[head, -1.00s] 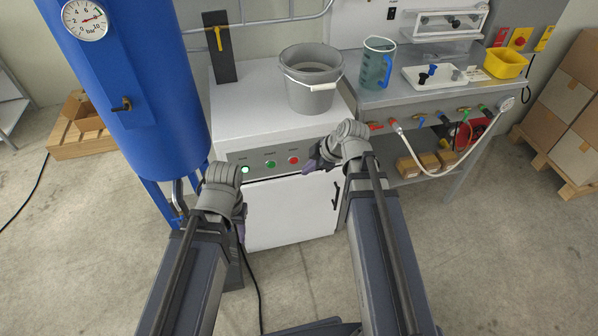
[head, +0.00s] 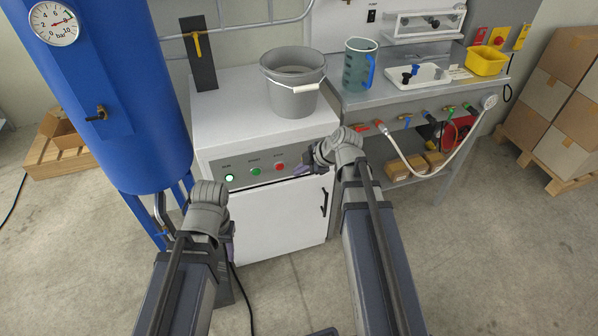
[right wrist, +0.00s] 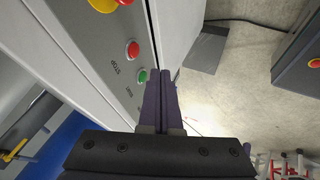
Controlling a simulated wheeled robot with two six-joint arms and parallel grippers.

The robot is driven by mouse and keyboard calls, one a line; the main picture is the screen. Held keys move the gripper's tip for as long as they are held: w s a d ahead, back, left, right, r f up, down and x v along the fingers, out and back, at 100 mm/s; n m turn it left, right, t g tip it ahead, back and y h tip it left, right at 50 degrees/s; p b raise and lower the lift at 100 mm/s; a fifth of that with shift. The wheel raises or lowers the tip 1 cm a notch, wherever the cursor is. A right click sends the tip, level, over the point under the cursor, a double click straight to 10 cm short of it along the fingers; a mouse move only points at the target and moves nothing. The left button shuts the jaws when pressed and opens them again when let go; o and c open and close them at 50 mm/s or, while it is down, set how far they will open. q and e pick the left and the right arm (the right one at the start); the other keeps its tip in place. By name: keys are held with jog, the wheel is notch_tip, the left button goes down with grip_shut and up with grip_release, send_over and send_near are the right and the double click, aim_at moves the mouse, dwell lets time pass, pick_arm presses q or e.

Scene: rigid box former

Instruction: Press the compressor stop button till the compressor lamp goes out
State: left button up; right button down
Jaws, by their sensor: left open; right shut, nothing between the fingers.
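The white compressor cabinet (head: 278,226) has a grey panel with a lit greenish-white lamp (head: 229,178), a green button (head: 255,171) and a red button (head: 280,165). In the right wrist view the red button (right wrist: 133,50) is labelled STOP, beside the green button (right wrist: 142,75). My right gripper (head: 300,171) is just right of the red button in the head view. Its purple fingers (right wrist: 161,72) are shut and empty, and no contact with the red button is visible. My left gripper (head: 229,247) is low in front of the cabinet, mostly hidden behind its wrist.
A grey bucket (head: 292,100) stands on the cabinet. A blue tank (head: 128,150) is at the left. A bench (head: 415,92) with a jug (head: 358,62) and hoses is at the right. A red knob on yellow (right wrist: 105,4) shows at the right wrist view's top edge.

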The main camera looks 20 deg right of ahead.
aim_at(282, 165)
jog(key=shift+w+a+f+b, duration=0.45)
jog(key=shift+w+f+b, duration=0.45)
jog(key=shift+w, duration=0.35)
jog(key=shift+w+a+f+b, duration=0.45)
jog(key=shift+w+f+b, duration=0.2)
jog(key=shift+w+f, duration=0.5)
jog(key=shift+w+a+f+b, duration=0.45)
jog(key=shift+w+f+b, duration=0.4)
jog(key=shift+w, duration=0.45)
jog(key=shift+w, duration=0.95)
